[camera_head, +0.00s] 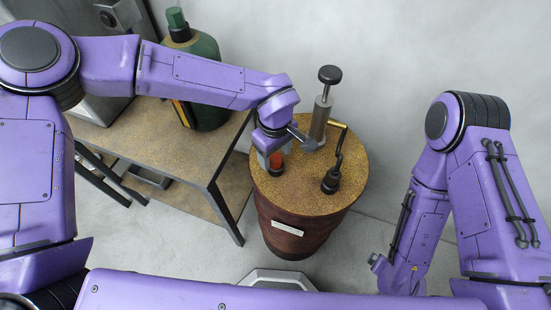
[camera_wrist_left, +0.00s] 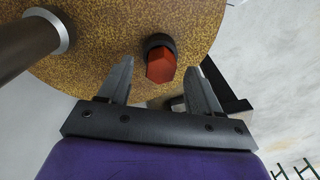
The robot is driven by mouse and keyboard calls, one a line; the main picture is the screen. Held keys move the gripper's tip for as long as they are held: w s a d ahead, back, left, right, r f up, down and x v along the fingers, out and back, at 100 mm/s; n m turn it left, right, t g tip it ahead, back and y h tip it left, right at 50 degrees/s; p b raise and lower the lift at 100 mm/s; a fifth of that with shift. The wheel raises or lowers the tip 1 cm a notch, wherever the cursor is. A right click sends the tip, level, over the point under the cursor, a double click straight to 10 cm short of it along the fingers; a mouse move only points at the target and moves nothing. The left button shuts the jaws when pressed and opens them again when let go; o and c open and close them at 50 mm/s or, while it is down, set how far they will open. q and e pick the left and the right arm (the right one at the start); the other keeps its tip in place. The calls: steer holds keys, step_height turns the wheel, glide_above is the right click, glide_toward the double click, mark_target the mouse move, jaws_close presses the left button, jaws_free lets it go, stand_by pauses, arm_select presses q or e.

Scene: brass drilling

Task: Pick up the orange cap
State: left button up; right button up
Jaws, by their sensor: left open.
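The orange cap (camera_head: 277,159) sits on the brass-speckled round top of the brown barrel (camera_head: 317,180), near its left side. In the left wrist view the orange cap (camera_wrist_left: 159,66) is faceted, with a dark round collar around its far end. My left gripper (camera_head: 271,158) points down over it and partly hides it in the head view. In the left wrist view its two grey fingers are spread apart, with the cap in the gap around their tips. It is not gripped; I cannot tell exact finger depth. My right gripper is out of sight.
Floor right of the barrel is clear.

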arm_select(q)
steer(key=shift+f, duration=0.95)
steer(key=c, duration=1)
steer(key=shift+c, duration=0.3)
steer(key=shift+r, duration=0.15)
steer(key=shift+r, duration=0.25)
step_height(320, 180, up, 3)
steer(key=shift+s+f, duration=0.1)
steer(key=shift+s, duration=0.05)
steer(key=s+r+b, duration=0.1)
steer(key=s+r, duration=0.8)
steer(key=s, duration=0.4)
steer(key=shift+s+d+r+b, duration=0.25)
steer(key=shift+s+d+b, duration=0.1)
steer(key=shift+s+d, duration=0.1)
